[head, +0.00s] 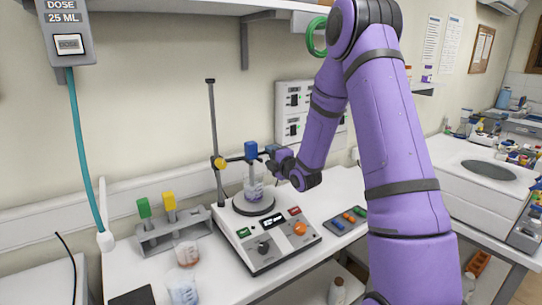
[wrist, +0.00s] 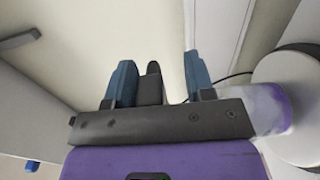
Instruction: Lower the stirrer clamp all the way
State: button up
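The stirrer stand's dark upright rod (head: 212,125) rises behind the stirrer base (head: 266,240). The clamp, with a yellow knob (head: 219,162), sits partway up the rod. Its dark arm reaches right to a blue block (head: 251,150), above a beaker (head: 253,190) on the round plate. My gripper (head: 270,154) is beside the blue block, on its right; contact is unclear. In the wrist view, my gripper's blue fingers (wrist: 160,78) are apart. A dark rounded bar (wrist: 152,80) shows next to the left finger, with a wide gap to the right finger.
A rack (head: 172,232) with green- and yellow-topped items stands left of the stirrer base. Two beakers (head: 185,255) are in front of it. A small panel with coloured buttons (head: 346,220) lies right of the base. A dosing unit (head: 67,30) hangs at upper left.

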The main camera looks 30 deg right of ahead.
jog(key=shift+r, duration=0.1)
jog(key=s, duration=1)
jog(key=shift+s+d, duration=0.15)
jog(key=shift+s, duration=0.2)
jog(key=s+a+r+m+g+h, duration=0.2)
jog(key=s+a+r+m+g, duration=0.45)
jog(key=r+m, duration=0.4)
jog(key=s+a+r+m+g, duration=0.2)
jog(key=s+a, duration=0.1)
jog(key=s, duration=0.5)
jog(key=s+a+r+m+g+y, duration=0.1)
jog(key=s+a+r+m+g, duration=0.1)
jog(key=s, duration=0.5)
jog(key=s+a+r+m+g, duration=0.2)
jog(key=s+a+m, duration=0.2)
jog(key=s, duration=0.4)
jog(key=shift+s+a, duration=0.25)
jog(key=shift+s, duration=0.1)
